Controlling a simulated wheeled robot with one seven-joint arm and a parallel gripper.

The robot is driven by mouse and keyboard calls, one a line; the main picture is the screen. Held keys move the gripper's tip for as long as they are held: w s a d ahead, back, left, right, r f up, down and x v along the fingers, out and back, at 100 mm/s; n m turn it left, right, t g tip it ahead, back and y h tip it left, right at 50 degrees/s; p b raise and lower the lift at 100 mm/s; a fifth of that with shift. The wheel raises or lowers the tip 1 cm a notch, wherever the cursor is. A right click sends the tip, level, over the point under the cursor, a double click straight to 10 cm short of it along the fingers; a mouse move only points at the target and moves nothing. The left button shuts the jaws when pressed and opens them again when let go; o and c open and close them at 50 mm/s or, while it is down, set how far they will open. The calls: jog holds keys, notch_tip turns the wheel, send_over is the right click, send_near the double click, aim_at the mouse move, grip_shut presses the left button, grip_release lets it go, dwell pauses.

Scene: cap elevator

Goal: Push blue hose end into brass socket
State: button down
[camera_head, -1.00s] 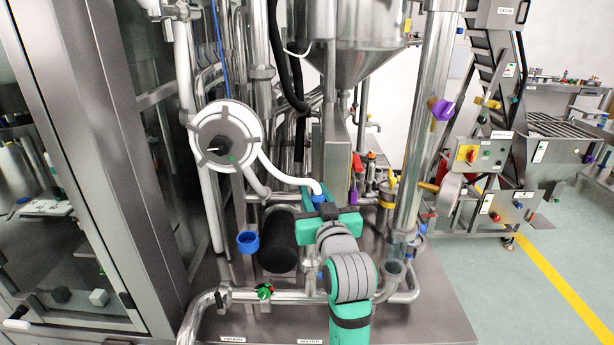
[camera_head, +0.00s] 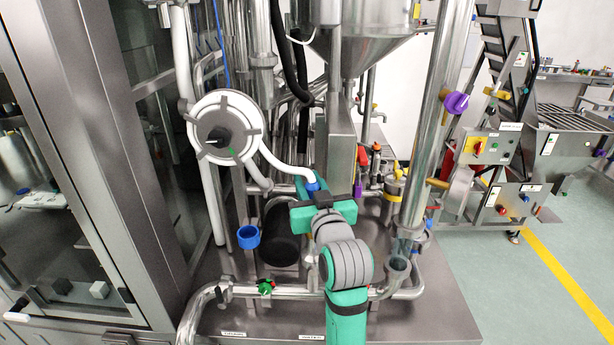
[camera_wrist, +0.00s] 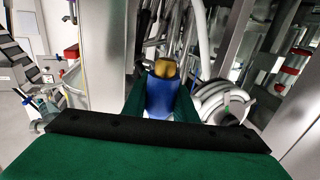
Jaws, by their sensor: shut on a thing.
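The blue hose end (camera_head: 312,187) is at the end of a white hose (camera_head: 285,166) that runs from the round white reel (camera_head: 207,104). My green gripper (camera_head: 314,193) is shut on it. In the wrist view, the blue hose end (camera_wrist: 161,98) sits between my green fingers (camera_wrist: 162,92). A brass-coloured piece (camera_wrist: 166,67) shows directly beyond its far end, in line with it. I cannot tell whether this is the brass socket, or how deep the two are joined. In the head view my gripper hides this area.
A blue cup-like fitting (camera_head: 248,237) and a black cylinder (camera_head: 281,240) are left of my gripper. A thick steel pipe (camera_head: 431,140) rises on the right, and a low pipe (camera_head: 236,291) crosses in front. A steel hopper (camera_head: 365,50) hangs behind.

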notch_tip(320, 180, down, 5)
jog(key=shift+d+r, duration=0.1)
jog(key=shift+d, duration=0.05)
dwell(0.6)
jog(key=shift+w+d, duration=0.15)
jog(key=shift+d, duration=0.1)
dwell(0.3)
jog(key=shift+a, duration=0.15)
dwell(0.6)
jog(key=shift+f, duration=0.7)
dwell(0.6)
jog(key=shift+f, duration=0.1)
jog(key=shift+f, duration=0.25)
